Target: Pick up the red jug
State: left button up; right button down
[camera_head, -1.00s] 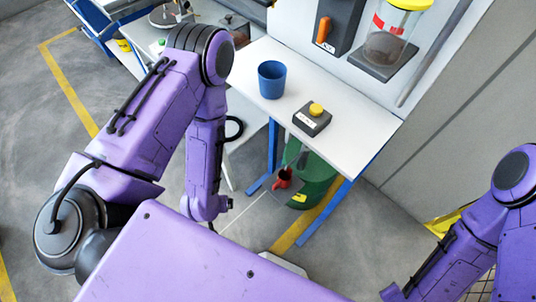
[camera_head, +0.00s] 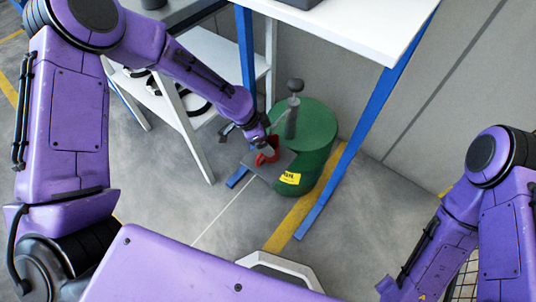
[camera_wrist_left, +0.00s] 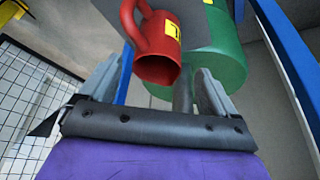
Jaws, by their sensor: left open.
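The red jug (camera_head: 268,155) sits low by the green drum, at a dark grey plate (camera_head: 262,171). My left gripper (camera_head: 267,145) is right above it and covers part of it. In the left wrist view the jug (camera_wrist_left: 160,45) shows its open mouth, its handle on the left and a yellow label. My open left fingers (camera_wrist_left: 158,75) stand either side of the jug's mouth, with a gap on each side; I cannot tell whether they reach past its rim. My right arm shows at the right of the head view, but its gripper is out of frame.
The green drum (camera_head: 318,150) with a yellow label and a grey pump-like post (camera_head: 292,112) stands right beside the jug. A white table (camera_head: 370,25) with blue legs (camera_head: 370,112) overhangs it. A white shelf (camera_head: 215,65) is at the left. The floor in front is open.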

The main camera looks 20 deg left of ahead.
pick_arm(q)
jog(key=x, duration=0.3)
jog(key=b+x, duration=0.1)
jog(key=x, duration=0.1)
jog(key=shift+s+a+f, duration=0.15)
jog(key=shift+s+f, duration=0.05)
jog(key=shift+s, duration=0.1)
jog(key=c, duration=1.2)
jog(key=shift+r, duration=0.1)
jog(key=shift+r+p, duration=0.3)
jog(key=shift+r, duration=0.6)
jog(key=shift+s+a+r+p, duration=0.35)
jog(key=shift+s+r+p, duration=0.25)
jog(key=shift+s+r, duration=1.5)
jog(key=shift+s+a+r+p, duration=0.3)
jog(key=shift+s+r+p, duration=0.3)
jog(key=shift+s+r, duration=1.5)
jog(key=shift+s+a+r+p, duration=0.5)
jog(key=shift+s+r, duration=0.85)
jog(key=shift+s, duration=1.4)
jog(key=shift+d, duration=0.15)
